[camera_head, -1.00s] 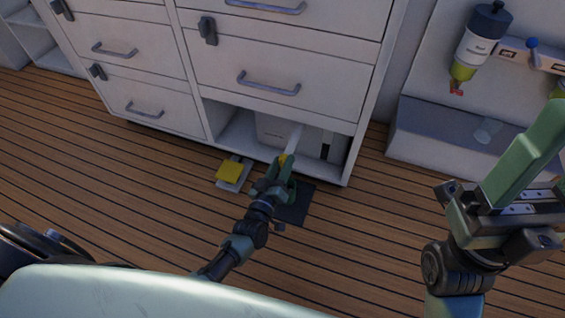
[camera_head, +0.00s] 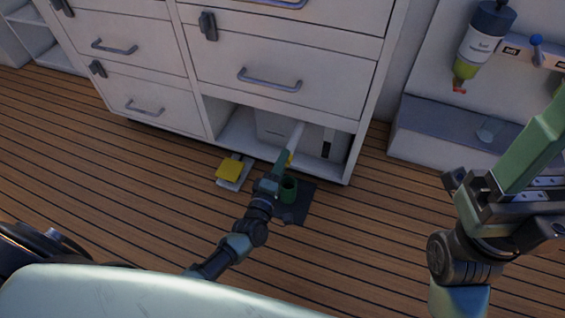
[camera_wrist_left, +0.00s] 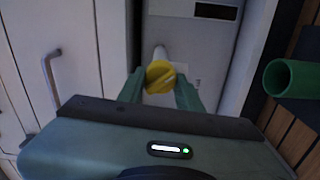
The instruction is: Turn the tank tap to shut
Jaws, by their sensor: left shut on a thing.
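The tank tap is a round yellow knob (camera_wrist_left: 160,77) with a pale slanting line on its face, in front of a pale pipe. In the head view only a small yellow part of the tap (camera_head: 290,158) shows, at the low cabinet opening. My left gripper (camera_head: 287,158) reaches into that opening; in the left wrist view its green fingers (camera_wrist_left: 160,88) are shut on the knob, one on each side. A grey-white box (camera_head: 272,127), perhaps the tank, stands inside the opening. My right gripper (camera_head: 535,140) is at the right edge, partly cut off, away from the tap.
A green cup (camera_head: 288,191) stands on a dark mat (camera_head: 296,213) beside my left gripper. A yellow block on a grey plate (camera_head: 229,171) lies on the floor to the left. A bottle-like filter (camera_head: 480,48) hangs at the upper right.

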